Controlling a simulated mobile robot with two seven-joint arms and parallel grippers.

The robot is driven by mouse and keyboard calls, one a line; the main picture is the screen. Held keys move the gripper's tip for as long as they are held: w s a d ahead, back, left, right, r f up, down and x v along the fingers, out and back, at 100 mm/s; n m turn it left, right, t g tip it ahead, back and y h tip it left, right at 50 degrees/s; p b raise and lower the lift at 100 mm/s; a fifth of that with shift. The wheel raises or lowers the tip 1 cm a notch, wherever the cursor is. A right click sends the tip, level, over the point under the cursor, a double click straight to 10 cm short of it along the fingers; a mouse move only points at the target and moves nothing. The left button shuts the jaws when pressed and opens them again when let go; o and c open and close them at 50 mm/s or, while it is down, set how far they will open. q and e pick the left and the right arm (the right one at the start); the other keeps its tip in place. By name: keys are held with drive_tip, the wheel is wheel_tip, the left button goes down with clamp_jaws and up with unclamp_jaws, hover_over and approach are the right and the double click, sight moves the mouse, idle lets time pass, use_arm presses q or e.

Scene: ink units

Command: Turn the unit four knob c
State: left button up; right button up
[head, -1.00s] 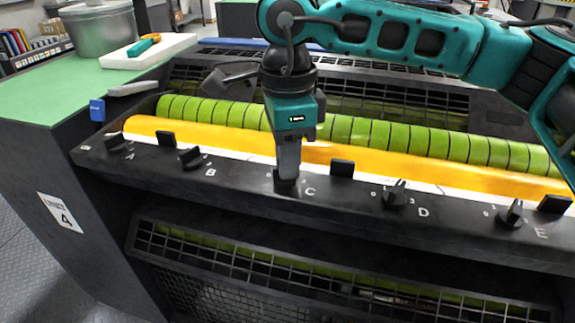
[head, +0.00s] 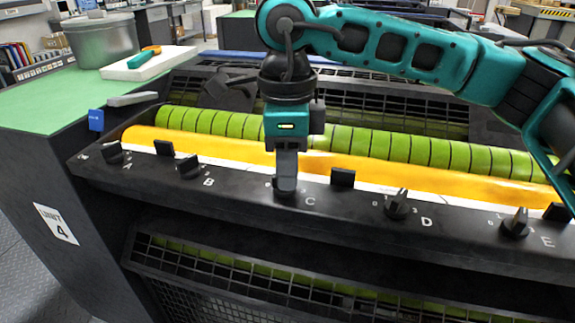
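The control rail (head: 340,206) of unit 4 runs across the press front and bears dark pointer knobs beside the letters A to E. My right gripper (head: 285,186) points straight down at the knob spot just left of the letter C, its tip at the rail. The fingers line up one behind the other and look like a single grey slab, so the gap between them is hidden. Knob c is mostly covered by the fingertips; only a dark round base (head: 284,195) shows under them, and its pointer direction is hidden. My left gripper is not in view.
Knob b (head: 190,167) is to the left and knob d (head: 397,206) to the right, both clear of the gripper. A black block (head: 343,178) stands close on the right. A yellow roller (head: 400,173) and a green roller (head: 380,143) lie behind the rail.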

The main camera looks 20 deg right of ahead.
drive_tip(key=o, duration=0.5)
drive_tip(key=shift+c, duration=0.2)
use_arm(q)
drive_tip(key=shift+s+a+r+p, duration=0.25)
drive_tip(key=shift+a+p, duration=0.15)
drive_tip(key=shift+p, duration=0.4)
use_arm(e)
wheel_tip(320, 180, up, 13)
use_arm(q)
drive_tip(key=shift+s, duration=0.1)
use_arm(e)
drive_tip(key=shift+f, duration=0.1)
